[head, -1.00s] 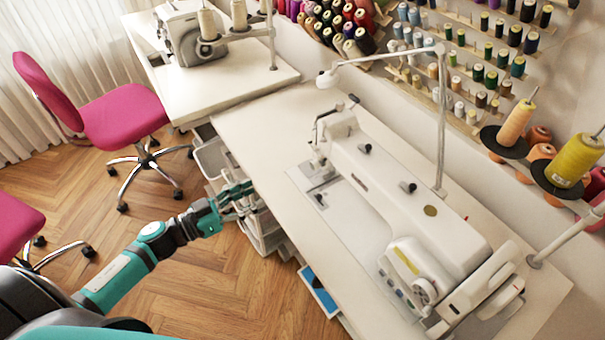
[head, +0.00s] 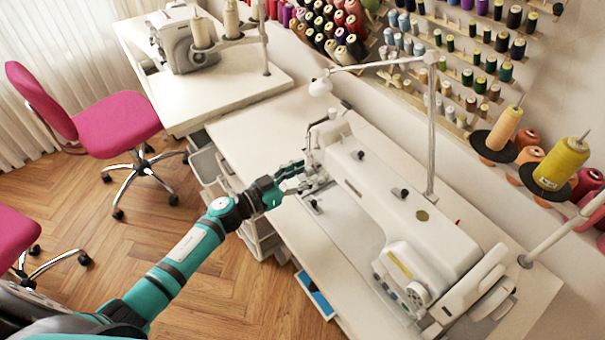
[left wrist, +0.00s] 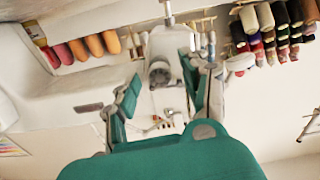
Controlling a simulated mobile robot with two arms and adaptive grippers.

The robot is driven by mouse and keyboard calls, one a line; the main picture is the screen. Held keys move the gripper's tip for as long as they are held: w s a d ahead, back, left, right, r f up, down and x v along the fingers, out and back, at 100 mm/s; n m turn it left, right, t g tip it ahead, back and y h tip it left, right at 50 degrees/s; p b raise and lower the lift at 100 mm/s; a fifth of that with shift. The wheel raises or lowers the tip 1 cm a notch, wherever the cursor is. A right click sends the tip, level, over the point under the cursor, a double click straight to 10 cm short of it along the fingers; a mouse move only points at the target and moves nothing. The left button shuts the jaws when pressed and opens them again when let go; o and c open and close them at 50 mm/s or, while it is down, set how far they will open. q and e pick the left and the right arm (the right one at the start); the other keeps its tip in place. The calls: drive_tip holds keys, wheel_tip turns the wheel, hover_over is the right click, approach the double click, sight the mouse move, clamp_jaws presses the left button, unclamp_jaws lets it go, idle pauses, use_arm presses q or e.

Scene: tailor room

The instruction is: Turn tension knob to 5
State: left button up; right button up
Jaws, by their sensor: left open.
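The white sewing machine (head: 395,205) stands on the long white table. My left gripper (head: 300,177) is open beside the needle end of the machine. In the left wrist view the two fingers of my left gripper (left wrist: 165,88) are spread apart. A round grey and white knob-like part (left wrist: 159,74) shows beyond and between them. It looks like the tension knob, but its numbers are too small to read. I cannot tell whether a finger touches it. Two dark knobs (head: 361,155) (head: 400,193) show on the machine's body. My right gripper is not in view.
The white table (head: 240,130) has bare room left of the machine. A thin lamp arm (head: 432,130) rises behind the machine. Thread cones (head: 560,165) stand at the right. A second machine (head: 185,40) is at the back left. Pink chairs (head: 115,115) stand on the floor.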

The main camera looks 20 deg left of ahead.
use_arm(q)
drive_tip(key=shift+c, duration=0.4)
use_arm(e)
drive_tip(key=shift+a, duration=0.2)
use_arm(q)
drive_tip(key=c, duration=0.4)
clamp_jaws()
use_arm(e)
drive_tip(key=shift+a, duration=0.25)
use_arm(q)
drive_tip(key=shift+m, duration=0.4)
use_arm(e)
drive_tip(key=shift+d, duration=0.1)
